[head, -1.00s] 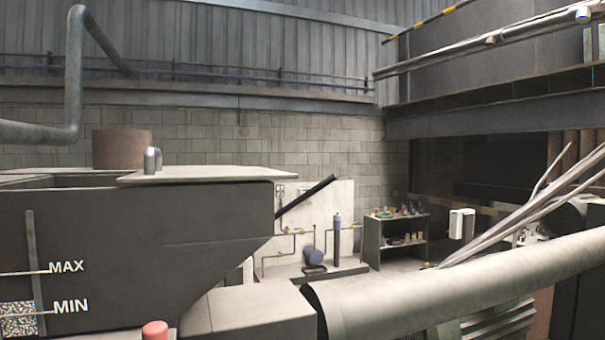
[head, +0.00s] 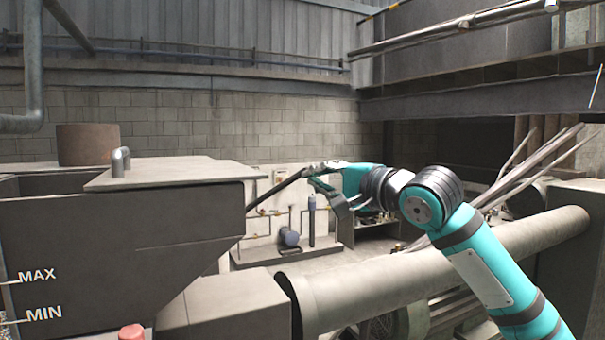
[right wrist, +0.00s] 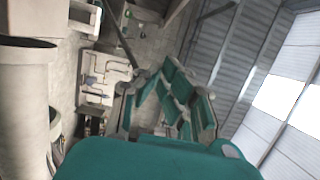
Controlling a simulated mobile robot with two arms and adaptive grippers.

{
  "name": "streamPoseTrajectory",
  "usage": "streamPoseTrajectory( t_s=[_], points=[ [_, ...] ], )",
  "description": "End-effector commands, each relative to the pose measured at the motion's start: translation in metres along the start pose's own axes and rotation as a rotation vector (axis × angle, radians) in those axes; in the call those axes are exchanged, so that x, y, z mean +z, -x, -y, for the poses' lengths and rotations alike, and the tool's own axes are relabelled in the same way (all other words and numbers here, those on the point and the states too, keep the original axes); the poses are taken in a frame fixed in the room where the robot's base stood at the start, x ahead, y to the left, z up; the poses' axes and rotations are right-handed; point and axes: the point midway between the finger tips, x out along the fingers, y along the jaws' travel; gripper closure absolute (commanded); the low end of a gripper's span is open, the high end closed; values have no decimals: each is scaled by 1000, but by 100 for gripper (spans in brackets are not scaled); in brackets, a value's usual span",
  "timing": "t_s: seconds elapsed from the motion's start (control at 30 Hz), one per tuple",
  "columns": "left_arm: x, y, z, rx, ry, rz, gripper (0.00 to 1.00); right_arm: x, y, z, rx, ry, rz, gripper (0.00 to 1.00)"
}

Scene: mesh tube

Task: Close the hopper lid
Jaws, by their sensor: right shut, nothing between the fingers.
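The hopper (head: 140,225) is a dark grey bin with MAX and MIN marks at the left of the head view. Its lid (head: 190,172) is a flat pale plate with an upright loop handle (head: 121,161) near its left edge. The lid lies over the right part of the hopper top; an uncovered dark opening (head: 45,184) shows to its left. My right gripper (head: 313,176) is shut and empty, right of the lid's right edge and apart from it. Its teal fingers show in the right wrist view (right wrist: 165,103). My left gripper is not in view.
A rusty round cylinder (head: 87,145) stands behind the hopper. A large pale pipe (head: 430,270) runs beneath my right arm. A red knob (head: 131,332) sits below the hopper. A dark slanted bar (head: 275,190) is just left of my right gripper in the picture.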

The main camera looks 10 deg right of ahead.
Motion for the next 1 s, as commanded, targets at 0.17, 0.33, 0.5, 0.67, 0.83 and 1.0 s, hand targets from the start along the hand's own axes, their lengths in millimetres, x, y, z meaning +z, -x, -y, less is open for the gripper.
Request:
streamPoseTrajectory(
  t_s=[0.17, 0.33, 0.5, 0.67, 0.83, 1.0],
  points=[
    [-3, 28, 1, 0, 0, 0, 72, 0, -37, 7, 3, 0, 0, 100],
    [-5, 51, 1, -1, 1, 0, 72, 0, -74, 8, 2, 1, -2, 100],
    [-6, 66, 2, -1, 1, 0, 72, 18, -90, 5, 0, 5, 2, 100],
    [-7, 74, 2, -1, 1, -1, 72, 33, -94, 2, 1, 3, 0, 100],
    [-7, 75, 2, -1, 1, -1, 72, 38, -95, 0, -1, 2, -2, 100],
    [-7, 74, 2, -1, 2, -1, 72, 38, -95, 0, -1, 1, -2, 100]
  ],
)
